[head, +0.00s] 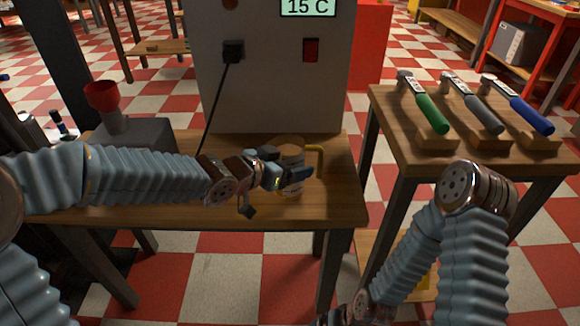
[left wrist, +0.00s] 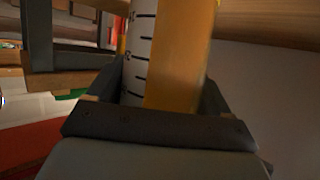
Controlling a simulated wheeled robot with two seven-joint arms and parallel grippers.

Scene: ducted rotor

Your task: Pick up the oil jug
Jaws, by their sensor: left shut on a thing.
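In the left wrist view the jug (left wrist: 175,55) shows a white scale strip with black marks beside amber yellow. My left gripper (head: 288,177) is shut on the jug, with a finger on each side of it. The fingers hide part of the jug's body. I cannot tell whether its base touches the table. My right arm shows at the lower right, but its gripper cannot be made out.
A grey cabinet (head: 270,75) with a "15 C" display and a red switch (head: 311,50) stands behind the jug. A black cord hangs from its plug. A red funnel (head: 102,96) is at the left. Green, grey and blue handled tools lie on the right table (head: 390,110).

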